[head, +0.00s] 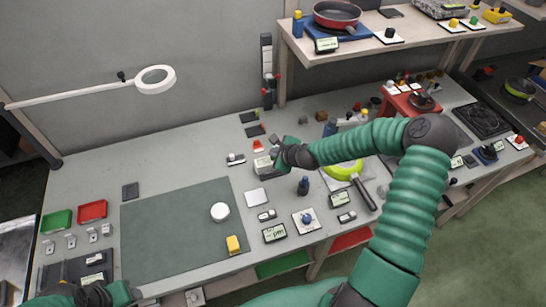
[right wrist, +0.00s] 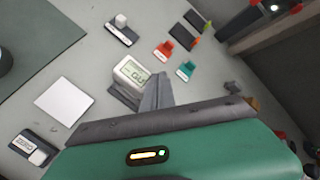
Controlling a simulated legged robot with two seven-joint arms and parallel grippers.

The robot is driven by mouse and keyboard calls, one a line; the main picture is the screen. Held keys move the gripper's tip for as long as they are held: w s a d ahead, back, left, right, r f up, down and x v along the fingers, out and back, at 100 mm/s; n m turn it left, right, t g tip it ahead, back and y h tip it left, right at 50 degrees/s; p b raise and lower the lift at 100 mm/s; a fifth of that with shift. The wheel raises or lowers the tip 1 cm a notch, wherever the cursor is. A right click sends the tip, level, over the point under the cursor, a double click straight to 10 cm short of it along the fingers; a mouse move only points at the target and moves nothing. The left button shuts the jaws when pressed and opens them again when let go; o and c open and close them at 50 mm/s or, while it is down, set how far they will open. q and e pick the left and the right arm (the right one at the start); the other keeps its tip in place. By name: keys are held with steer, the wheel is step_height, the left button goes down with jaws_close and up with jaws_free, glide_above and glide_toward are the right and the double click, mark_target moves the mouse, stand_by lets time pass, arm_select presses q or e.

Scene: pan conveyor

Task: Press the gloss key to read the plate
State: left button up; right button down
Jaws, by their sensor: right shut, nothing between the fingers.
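A small meter with a pale display (right wrist: 132,72) reading what looks like "GU" stands by my right fingertips in the right wrist view; in the head view it is the grey box (head: 264,170). My right gripper (right wrist: 158,88) is shut and empty, its fingers partly covering the meter's edge; I cannot tell whether they touch. A white square plate (right wrist: 66,102) lies flat beside the meter. One white-button key (right wrist: 121,30) has an unreadable label; another (right wrist: 36,149) appears marked ZERO. My left gripper (head: 95,295) is at the lower left, its jaw unclear.
Red (right wrist: 164,50) and teal (right wrist: 186,70) tagged pieces lie near the meter. A green mat (head: 165,240) with a white round piece (head: 220,212) and a yellow block (head: 233,245) is at left.

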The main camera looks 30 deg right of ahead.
steer(key=shift+f, duration=0.4)
stand_by(0.5)
steer(key=shift+r+p, duration=0.6)
steer(key=shift+r, duration=0.35)
step_height(320, 180, up, 5)
steer(key=p, duration=0.4)
stand_by(0.4)
